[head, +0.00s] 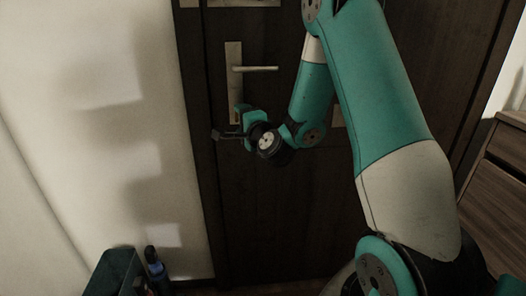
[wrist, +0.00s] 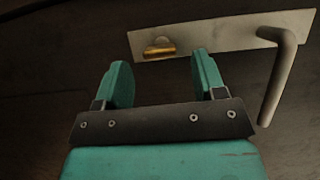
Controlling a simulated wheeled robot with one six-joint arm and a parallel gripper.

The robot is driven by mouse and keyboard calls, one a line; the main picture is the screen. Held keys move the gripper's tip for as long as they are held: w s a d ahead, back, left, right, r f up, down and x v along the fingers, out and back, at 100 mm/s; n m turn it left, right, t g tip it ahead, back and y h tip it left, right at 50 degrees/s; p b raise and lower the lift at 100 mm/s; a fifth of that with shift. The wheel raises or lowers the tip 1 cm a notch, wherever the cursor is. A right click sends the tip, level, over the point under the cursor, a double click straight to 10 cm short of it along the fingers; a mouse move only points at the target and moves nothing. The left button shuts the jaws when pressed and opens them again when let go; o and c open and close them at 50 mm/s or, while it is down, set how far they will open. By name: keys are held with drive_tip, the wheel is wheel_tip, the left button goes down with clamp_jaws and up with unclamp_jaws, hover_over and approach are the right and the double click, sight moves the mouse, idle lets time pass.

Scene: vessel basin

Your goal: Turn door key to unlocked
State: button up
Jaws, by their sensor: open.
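The door key (wrist: 160,51) is a small brass-coloured piece on the metal lock plate (wrist: 205,36). It lies flat along the plate in the wrist view. My gripper (wrist: 161,78) is open and empty, with its two teal fingers pointing toward the plate. The key is hidden there by my gripper.
The door handle (wrist: 279,78) sticks out from the plate to the right of my right finger; it also shows in the head view (head: 256,68). A dark bin (head: 113,272) and a blue bottle (head: 157,271) stand at lower left. A wooden cabinet (head: 502,160) is at right.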

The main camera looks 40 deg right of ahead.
drive_tip(key=b+v, duration=1.3)
drive_tip(key=b, duration=0.4)
